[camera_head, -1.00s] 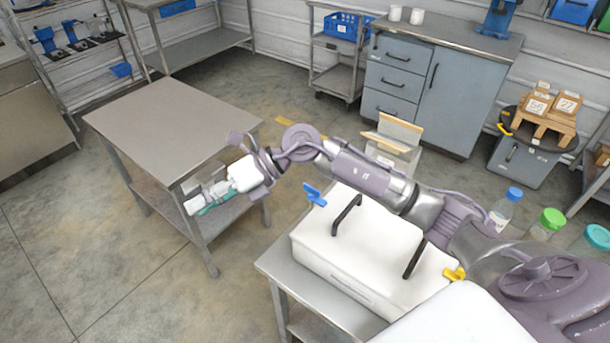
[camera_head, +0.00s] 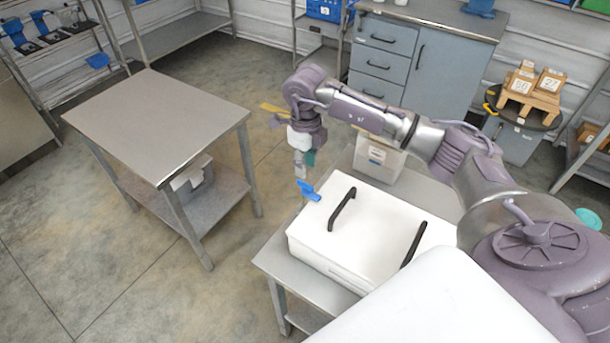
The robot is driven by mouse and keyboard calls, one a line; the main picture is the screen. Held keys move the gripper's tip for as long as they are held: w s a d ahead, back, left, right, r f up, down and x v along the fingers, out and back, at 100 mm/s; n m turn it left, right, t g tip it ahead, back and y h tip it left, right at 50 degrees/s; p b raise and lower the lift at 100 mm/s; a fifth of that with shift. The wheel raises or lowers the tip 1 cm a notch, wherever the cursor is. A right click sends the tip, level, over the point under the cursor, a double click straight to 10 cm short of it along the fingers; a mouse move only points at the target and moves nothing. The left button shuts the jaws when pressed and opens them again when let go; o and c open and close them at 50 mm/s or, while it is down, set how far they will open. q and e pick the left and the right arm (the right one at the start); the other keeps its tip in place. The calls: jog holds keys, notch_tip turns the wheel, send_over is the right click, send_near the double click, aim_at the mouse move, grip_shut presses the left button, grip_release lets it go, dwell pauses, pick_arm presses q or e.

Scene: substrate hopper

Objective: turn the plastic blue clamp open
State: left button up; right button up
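The blue clamp (camera_head: 308,190) sits at the far left corner of the white hopper box (camera_head: 312,245). The box has a lid with two black handles and stands on a metal table. My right gripper (camera_head: 301,172) points down just above and behind the blue clamp, with a small gap seeming to lie between them. Its fingers are small and seen nearly edge-on, so I cannot tell whether they are open. My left gripper is not in view.
A bare metal table (camera_head: 155,120) with a lower shelf stands to the left. A white bin (camera_head: 378,158) stands behind the box. Grey drawers (camera_head: 385,66) and a black-topped drum (camera_head: 515,140) with wooden blocks are farther back. The floor between the tables is clear.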

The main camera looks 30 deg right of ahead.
aim_at(305, 183)
notch_tip(305, 183, down, 6)
jog(key=shift+f+p, duration=0.1)
jog(key=shift+p, duration=0.5)
jog(key=shift+c, duration=0.3)
grip_shut()
